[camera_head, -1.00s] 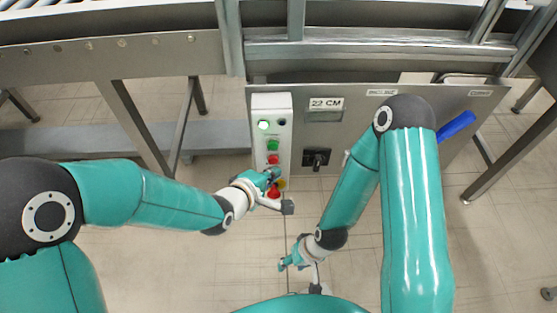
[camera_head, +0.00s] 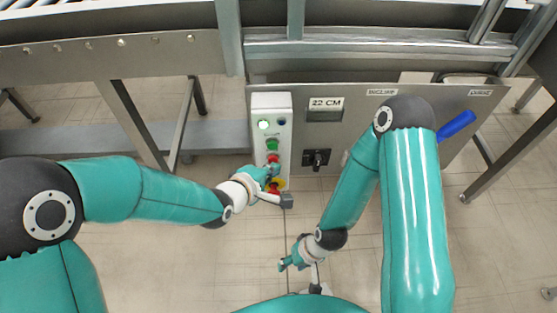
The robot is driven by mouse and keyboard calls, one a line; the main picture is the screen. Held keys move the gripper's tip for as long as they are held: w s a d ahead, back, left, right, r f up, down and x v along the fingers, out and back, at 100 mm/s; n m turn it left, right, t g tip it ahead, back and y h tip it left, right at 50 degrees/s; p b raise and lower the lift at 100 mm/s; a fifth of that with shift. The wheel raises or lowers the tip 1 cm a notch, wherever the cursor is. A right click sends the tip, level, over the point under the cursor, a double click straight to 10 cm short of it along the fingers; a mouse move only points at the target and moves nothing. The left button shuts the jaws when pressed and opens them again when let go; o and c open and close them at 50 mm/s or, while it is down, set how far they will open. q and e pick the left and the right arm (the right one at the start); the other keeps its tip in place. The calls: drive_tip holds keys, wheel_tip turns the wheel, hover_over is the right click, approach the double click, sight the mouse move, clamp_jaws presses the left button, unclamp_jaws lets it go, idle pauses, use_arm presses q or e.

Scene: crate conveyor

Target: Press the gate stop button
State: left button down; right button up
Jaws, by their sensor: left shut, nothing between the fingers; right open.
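A light control box (camera_head: 272,101) is fixed to the grey panel. It bears a green button (camera_head: 272,144), a red button (camera_head: 273,158) below it, and a larger red mushroom button (camera_head: 275,188) on a yellow base lower down. I cannot read which is labelled gate stop. My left gripper (camera_head: 273,168) is shut and empty, its tip at the lower edge of the upper red button; I cannot tell whether they touch. It partly covers the mushroom button. My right gripper (camera_head: 284,265) is open and empty, low in the view, well below the box.
The panel also has a "22 CM" display (camera_head: 325,109), a black rotary switch (camera_head: 316,159) and a blue handle (camera_head: 456,126) at the right. A white lamp (camera_head: 264,125) shows on the box. The conveyor frame (camera_head: 150,50) runs along the top. Floor below is clear.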

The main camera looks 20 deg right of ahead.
use_arm(q)
drive_tip(key=shift+w+d, duration=0.1)
drive_tip(key=shift+w, duration=0.35)
idle(0.8)
drive_tip(key=shift+s+a+b, duration=0.25)
drive_tip(key=shift+s+b, duration=0.2)
drive_tip(key=shift+s, duration=0.4)
drive_tip(key=shift+s, duration=0.1)
drive_tip(key=s+b, duration=0.1)
drive_tip(key=s, duration=0.1)
drive_tip(key=s+a, duration=0.1)
drive_tip(key=s, duration=0.1)
drive_tip(key=shift+s+a+b, duration=0.2)
drive_tip(key=shift+s+b, duration=0.1)
drive_tip(key=shift+b, duration=0.05)
drive_tip(key=shift+w, duration=0.1)
idle(0.5)
